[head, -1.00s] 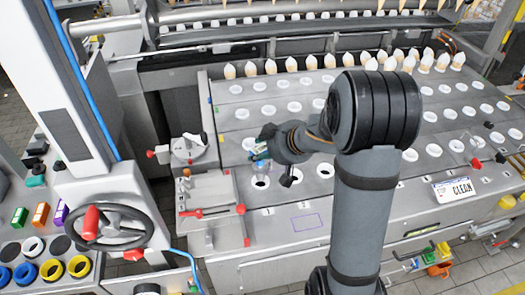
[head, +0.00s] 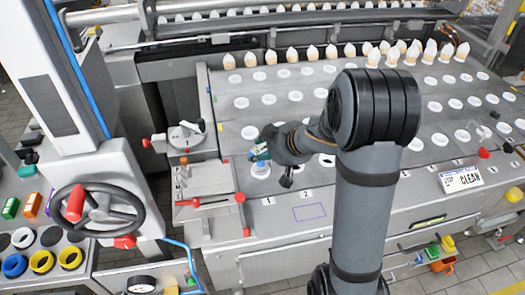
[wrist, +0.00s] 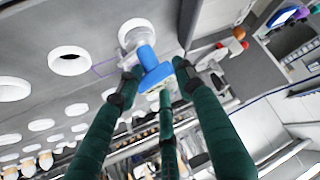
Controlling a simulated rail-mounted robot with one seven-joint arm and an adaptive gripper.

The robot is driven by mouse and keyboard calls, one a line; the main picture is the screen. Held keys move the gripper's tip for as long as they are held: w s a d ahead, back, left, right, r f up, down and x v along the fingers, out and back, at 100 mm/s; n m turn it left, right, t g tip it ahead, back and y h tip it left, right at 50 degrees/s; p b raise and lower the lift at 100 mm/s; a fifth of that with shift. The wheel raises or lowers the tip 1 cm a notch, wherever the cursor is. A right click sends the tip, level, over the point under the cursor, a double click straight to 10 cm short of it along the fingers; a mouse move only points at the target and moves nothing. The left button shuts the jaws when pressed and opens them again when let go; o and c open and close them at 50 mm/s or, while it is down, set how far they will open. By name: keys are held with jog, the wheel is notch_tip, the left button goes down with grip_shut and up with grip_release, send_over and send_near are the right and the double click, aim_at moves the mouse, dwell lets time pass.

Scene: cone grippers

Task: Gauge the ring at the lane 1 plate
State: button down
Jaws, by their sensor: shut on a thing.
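My gripper (head: 259,153) is over the front row of the grey deck, at the lane 1 plate position by the label "1". In the wrist view its dark green fingers (wrist: 153,82) are shut on a blue gauge-like tool (wrist: 155,72). The tool's far end meets the white lane 1 ring (wrist: 131,27), which also shows in the head view (head: 261,171). A pale part fills the ring's opening. I cannot tell how deep the tool sits in it. The neighbouring lane 2 ring (wrist: 69,60) has an open, dark hole.
A red-handled lever fixture (head: 205,202) and a round dial fixture (head: 187,137) stand left of lane 1. A handwheel (head: 97,215) is farther left. Several cones (head: 292,54) stand along the back. A "CLEAN" sign (head: 462,180) lies at right. A purple-outlined rectangle (head: 310,212) is bare.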

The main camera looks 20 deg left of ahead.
jog(key=c, duration=1.1)
grip_release()
jog(key=v, duration=1.2)
jog(key=shift+r, duration=0.1)
